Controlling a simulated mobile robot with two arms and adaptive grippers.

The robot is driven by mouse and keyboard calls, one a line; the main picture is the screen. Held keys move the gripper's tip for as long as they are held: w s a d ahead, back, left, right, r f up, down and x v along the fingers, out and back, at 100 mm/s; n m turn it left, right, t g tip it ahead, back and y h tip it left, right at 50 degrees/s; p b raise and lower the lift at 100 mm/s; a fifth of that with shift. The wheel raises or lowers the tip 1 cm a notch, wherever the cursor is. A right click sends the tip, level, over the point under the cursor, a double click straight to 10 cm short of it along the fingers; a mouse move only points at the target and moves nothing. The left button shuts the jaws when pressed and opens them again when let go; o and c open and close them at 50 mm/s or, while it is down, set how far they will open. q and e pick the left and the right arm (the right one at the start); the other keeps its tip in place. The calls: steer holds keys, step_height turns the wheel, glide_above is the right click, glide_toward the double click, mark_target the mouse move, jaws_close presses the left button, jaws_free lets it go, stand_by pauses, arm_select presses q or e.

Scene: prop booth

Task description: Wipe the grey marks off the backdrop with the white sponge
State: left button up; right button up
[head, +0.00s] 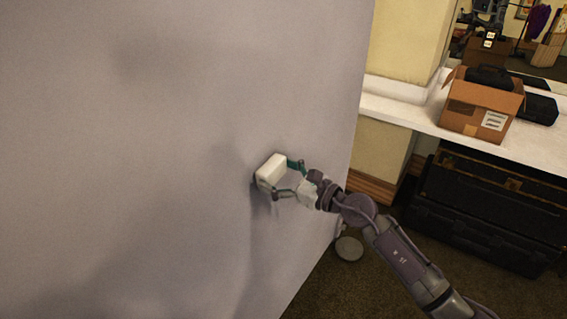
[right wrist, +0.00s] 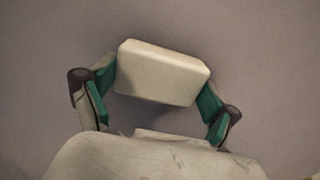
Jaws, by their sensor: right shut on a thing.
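The white sponge (head: 270,172) is held in my right gripper (head: 283,178), at the backdrop (head: 200,60). In the right wrist view the sponge (right wrist: 162,73) sits between the two green-padded fingers of the right gripper (right wrist: 160,92). The sponge looks close against the backdrop, but I cannot tell for sure whether it touches. A faint darker patch (head: 150,52) shows high on the backdrop. Darker areas near the sponge and at the lower left may be marks or shadows; I cannot tell which. My left gripper is not in view.
The backdrop's right edge runs down beside my right arm. To the right, a white counter (head: 425,118) carries an open cardboard box (head: 470,120). Black cases (head: 480,215) stand below it. A round pale object (head: 348,248) is near the carpeted floor by the backdrop.

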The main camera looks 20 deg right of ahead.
steer(key=shift+s+a, duration=0.35)
steer(key=shift+a, duration=0.2)
steer(key=shift+d, duration=0.1)
steer(key=shift+s+d+f, duration=0.1)
steer(key=shift+s+d, duration=0.25)
steer(key=shift+s, duration=0.05)
steer(key=v, duration=0.4)
steer(key=shift+d+b, duration=0.15)
steer(key=shift+b, duration=0.25)
steer(key=shift+s+d, duration=0.2)
steer(key=shift+s, duration=0.15)
